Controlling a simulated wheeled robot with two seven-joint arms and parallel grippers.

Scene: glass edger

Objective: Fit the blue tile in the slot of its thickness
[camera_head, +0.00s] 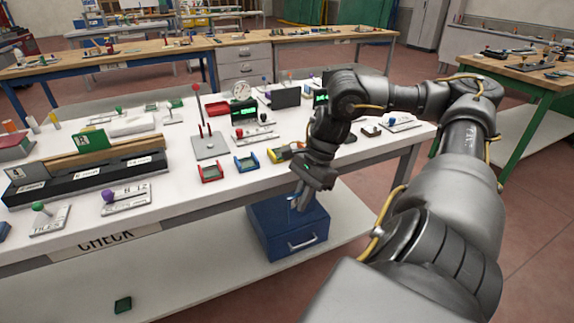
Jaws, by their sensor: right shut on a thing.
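My right gripper (294,202) hangs at the front edge of the white table, with its fingers pointing down. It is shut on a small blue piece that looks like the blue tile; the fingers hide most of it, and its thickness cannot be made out. A long dark rack (60,186) with white labels lies on the left of the table, with a wooden strip along it. A green piece (91,141) stands upright at this rack. Whether the rack holds the slots cannot be told at this size. My left gripper is out of view.
A dark green piece (123,304) lies on the shelf.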

